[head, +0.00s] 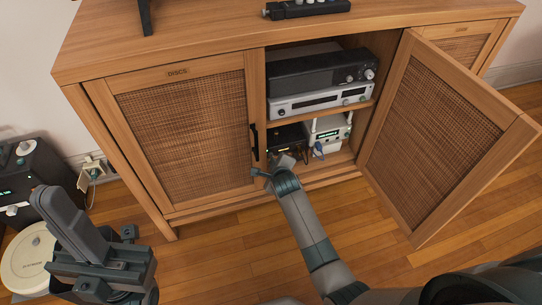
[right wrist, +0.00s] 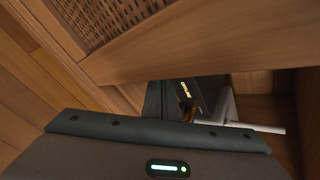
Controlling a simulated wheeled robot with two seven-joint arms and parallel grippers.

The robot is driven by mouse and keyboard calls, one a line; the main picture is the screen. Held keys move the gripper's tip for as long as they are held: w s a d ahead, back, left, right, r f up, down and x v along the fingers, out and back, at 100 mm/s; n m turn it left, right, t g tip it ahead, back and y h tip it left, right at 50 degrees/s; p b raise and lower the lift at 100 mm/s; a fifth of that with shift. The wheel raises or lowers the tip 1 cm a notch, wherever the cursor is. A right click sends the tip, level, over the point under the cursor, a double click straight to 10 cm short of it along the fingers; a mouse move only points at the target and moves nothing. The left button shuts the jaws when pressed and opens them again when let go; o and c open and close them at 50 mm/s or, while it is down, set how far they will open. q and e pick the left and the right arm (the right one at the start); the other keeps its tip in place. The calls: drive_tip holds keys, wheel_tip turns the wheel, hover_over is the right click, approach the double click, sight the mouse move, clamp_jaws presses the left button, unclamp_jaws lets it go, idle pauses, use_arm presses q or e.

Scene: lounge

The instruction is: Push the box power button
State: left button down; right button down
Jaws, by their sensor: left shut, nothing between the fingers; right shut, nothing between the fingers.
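A black box (head: 287,138) with a small lit display sits on the lower shelf of the wooden cabinet, left of a white device. In the right wrist view the box (right wrist: 188,88) shows amber lettering on a dark face. I cannot make out its power button. My right gripper (head: 284,161) is shut and empty, low at the cabinet opening in front of the box, and partly covers the view of it. I cannot tell whether it touches the box. My left gripper (head: 58,208) is shut and empty at the lower left, away from the cabinet.
The cabinet's right door (head: 445,135) stands open; the left door (head: 182,130) is shut, its black handle close to my right gripper. A white device (head: 328,130) stands beside the box. Black and silver units (head: 320,100) fill the shelf above. A dark appliance (head: 40,175) stands at far left.

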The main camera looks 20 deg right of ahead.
drive_tip(key=shift+s, duration=0.1)
drive_tip(key=shift+s+r+p, duration=0.1)
drive_tip(key=shift+s+p, duration=0.75)
drive_tip(key=shift+s, duration=0.3)
drive_tip(key=s+p, duration=0.2)
drive_tip(key=s, duration=0.1)
drive_tip(key=shift+s+d, duration=0.1)
drive_tip(key=shift+s, duration=0.2)
